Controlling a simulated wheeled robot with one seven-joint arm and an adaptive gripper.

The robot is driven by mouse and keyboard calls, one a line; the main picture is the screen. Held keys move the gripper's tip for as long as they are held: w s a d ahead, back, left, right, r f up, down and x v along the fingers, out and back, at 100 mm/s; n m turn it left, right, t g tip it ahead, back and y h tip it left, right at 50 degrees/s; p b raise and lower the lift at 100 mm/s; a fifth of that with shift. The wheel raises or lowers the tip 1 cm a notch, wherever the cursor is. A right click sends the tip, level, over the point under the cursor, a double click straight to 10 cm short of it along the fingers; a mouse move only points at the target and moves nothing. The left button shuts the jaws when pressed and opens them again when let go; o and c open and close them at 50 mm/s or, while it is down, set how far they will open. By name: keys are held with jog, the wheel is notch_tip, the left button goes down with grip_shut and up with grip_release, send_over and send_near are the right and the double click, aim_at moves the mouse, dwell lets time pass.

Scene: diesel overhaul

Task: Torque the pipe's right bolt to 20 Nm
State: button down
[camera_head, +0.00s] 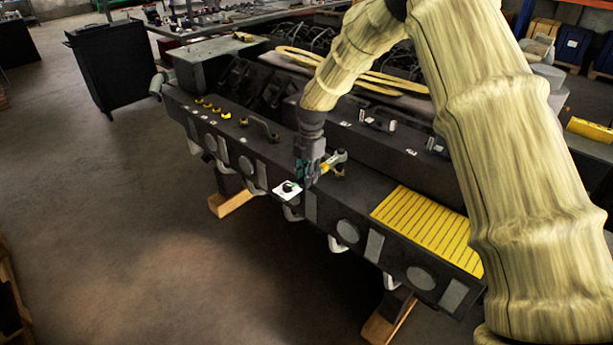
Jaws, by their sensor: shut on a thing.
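My gripper (309,178) is over the top of the dark engine block, pointing down. It is shut on a small tool with a yellow part (328,166), which looks like a wrench; the fingers hide much of it. A light grey fitting (340,157) sits right beside the tool. I cannot tell whether they touch. A short bent grey pipe (262,127) stands on the block to the left of my gripper. Its bolts are too small to make out, and I cannot tell the right bolt's state.
A white square with a black and green item (287,190) lies at the block's front edge. A yellow slatted mat (428,228) covers the right end. Several yellow pieces (212,107) sit at the left. A black cabinet (112,65) stands behind left.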

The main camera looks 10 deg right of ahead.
jog(key=shift+f+b, duration=0.4)
jog(key=shift+f, duration=0.7)
jog(key=shift+r, duration=0.1)
jog(key=shift+w+a+r, duration=0.15)
jog(key=shift+w+a, duration=0.2)
jog(key=shift+w, duration=0.1)
jog(key=shift+w, duration=0.15)
jog(key=shift+w+a, duration=0.25)
jog(key=shift+w, duration=0.05)
jog(key=shift+w+a, duration=0.1)
jog(key=shift+w+a+m, duration=0.1)
jog(key=shift+w+m, duration=0.2)
jog(key=shift+m, duration=0.2)
jog(key=shift+w+a+m, duration=0.2)
jog(key=shift+w+m, duration=0.1)
jog(key=shift+w, duration=0.05)
